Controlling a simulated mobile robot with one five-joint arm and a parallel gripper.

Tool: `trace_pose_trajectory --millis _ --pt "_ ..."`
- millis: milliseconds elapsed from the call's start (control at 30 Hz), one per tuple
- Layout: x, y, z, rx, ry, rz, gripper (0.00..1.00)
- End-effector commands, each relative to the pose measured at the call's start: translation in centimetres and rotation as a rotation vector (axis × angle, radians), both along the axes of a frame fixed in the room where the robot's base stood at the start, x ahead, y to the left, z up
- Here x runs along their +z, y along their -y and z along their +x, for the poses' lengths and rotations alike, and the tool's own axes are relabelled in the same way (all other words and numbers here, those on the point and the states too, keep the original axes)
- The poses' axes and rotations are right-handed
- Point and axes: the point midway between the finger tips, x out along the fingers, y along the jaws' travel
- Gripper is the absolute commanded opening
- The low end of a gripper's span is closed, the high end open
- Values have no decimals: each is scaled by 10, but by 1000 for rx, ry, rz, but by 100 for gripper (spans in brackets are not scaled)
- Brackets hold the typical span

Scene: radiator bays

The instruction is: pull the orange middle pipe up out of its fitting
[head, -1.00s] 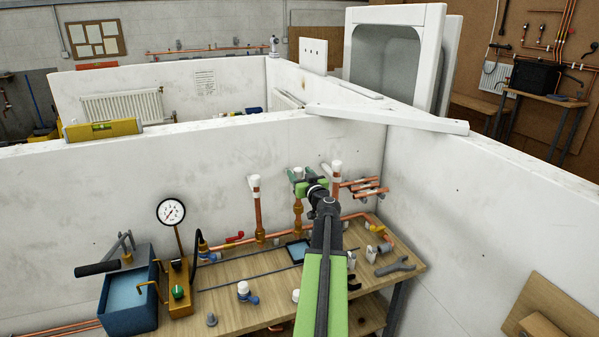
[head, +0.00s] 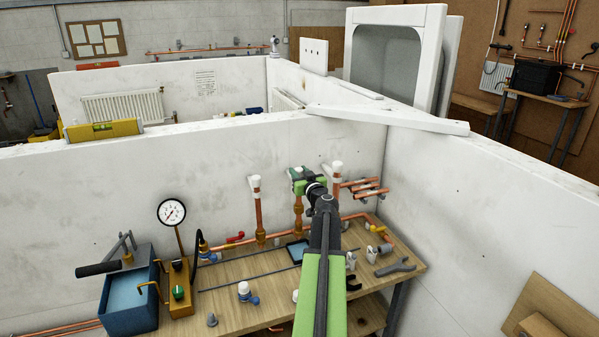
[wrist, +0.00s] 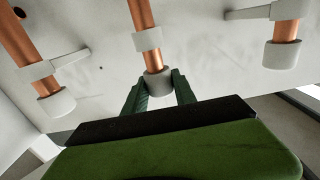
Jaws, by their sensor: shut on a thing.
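The orange middle pipe (head: 298,206) stands upright at the wall, between two similar copper pipes. Its lower end meets a brass fitting (head: 297,227) above the bench. My gripper (head: 299,180) is at the pipe's top, with green fingers around its white cap. In the wrist view my gripper (wrist: 158,88) is shut on the white-capped end of the middle pipe (wrist: 143,12), a finger on each side. The fingers partly hide the cap in the head view. I cannot tell whether the pipe has risen in the fitting.
The left pipe (head: 259,212) and right pipe (head: 336,183) stand close on either side. The wall (head: 150,175) is just behind.

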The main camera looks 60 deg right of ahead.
Motion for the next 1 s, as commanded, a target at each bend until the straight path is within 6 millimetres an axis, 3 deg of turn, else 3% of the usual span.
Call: trace_pose_trajectory --millis 600,633,700,800,1000 --pt "41 2 -1 -5 2 1 3" --pt "38 2 -1 -5 2 1 36" --pt "37 2 -1 -4 2 1 45" --pt "37 2 -1 -4 2 1 55" --pt "37 1 -1 -3 1 0 55"
